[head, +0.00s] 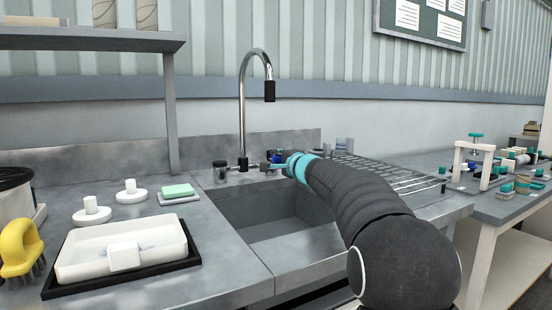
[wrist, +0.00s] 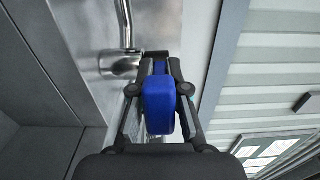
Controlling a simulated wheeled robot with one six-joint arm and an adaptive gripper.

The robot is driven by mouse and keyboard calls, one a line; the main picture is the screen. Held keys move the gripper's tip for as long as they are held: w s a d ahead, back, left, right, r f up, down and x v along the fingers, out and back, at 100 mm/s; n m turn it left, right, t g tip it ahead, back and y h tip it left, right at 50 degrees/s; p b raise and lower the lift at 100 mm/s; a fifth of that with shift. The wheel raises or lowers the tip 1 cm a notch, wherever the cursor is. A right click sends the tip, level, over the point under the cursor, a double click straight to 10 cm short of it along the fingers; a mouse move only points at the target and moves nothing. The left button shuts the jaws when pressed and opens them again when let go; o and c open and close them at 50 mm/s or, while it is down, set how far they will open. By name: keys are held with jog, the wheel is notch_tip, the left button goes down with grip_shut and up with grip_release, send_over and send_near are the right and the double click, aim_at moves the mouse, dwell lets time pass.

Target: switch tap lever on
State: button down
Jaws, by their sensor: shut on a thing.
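The chrome tap (head: 242,110) has a tall curved spout with a black nozzle and stands behind the sink. In the wrist view, its chrome pipe and base (wrist: 119,64) show at the upper left. The tap lever has a blue handle (wrist: 158,107), and a small blue patch of it shows in the head view (head: 277,158). My gripper (wrist: 160,70) is shut on the blue lever, with a finger on each side. In the head view, my gripper (head: 283,163) is small and partly hidden behind the turquoise wrist ring.
The sink basin (head: 285,225) is empty where visible. A white tray (head: 85,250), a yellow-handled brush (head: 20,247) and a green sponge (head: 178,191) lie on the left counter. A wire drying rack (head: 385,175) is at right. A shelf (head: 90,40) overhangs the left.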

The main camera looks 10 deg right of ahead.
jog(key=shift+d+n+g+y, duration=0.3)
jog(key=shift+n+g+y, duration=0.2)
jog(key=shift+n+y, duration=0.45)
jog(key=c, duration=1.2)
grip_release()
jog(key=shift+o, duration=0.2)
jog(key=v, duration=1.2)
jog(key=shift+w+d+f, duration=0.1)
